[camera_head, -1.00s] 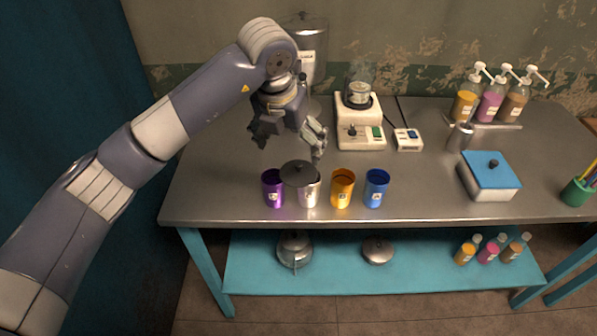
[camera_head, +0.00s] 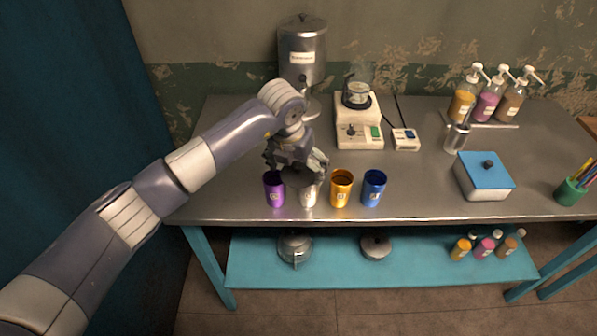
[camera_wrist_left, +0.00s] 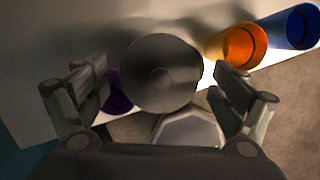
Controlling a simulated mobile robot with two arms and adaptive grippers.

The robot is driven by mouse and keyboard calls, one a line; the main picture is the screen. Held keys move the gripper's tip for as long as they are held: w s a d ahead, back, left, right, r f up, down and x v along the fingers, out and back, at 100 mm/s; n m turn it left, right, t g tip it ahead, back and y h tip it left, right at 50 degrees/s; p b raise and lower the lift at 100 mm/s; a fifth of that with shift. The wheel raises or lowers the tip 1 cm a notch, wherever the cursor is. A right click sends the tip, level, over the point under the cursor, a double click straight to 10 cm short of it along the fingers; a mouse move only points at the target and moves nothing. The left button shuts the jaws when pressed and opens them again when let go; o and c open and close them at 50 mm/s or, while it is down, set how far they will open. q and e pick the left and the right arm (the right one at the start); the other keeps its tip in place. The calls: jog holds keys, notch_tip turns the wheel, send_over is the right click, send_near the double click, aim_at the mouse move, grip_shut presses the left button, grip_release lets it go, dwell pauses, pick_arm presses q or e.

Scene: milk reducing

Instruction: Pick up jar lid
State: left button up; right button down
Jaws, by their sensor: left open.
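A purple cup (camera_head: 274,190) stands left of the jar. An orange cup (camera_head: 341,190) and a blue cup (camera_head: 374,189) stand to its right. My right gripper is not in view.
A hot plate (camera_head: 358,128) with a beaker stands behind the cups. A tall metal dispenser (camera_head: 302,50) is at the back. A box with a blue lid (camera_head: 484,176), pump bottles (camera_head: 489,98) and a metal cup (camera_head: 456,138) are at the right. The table's front centre-right is clear.

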pick_arm(q)
jog(key=c, duration=1.2)
jog(key=shift+s, duration=0.2)
jog(key=shift+c, duration=1.5)
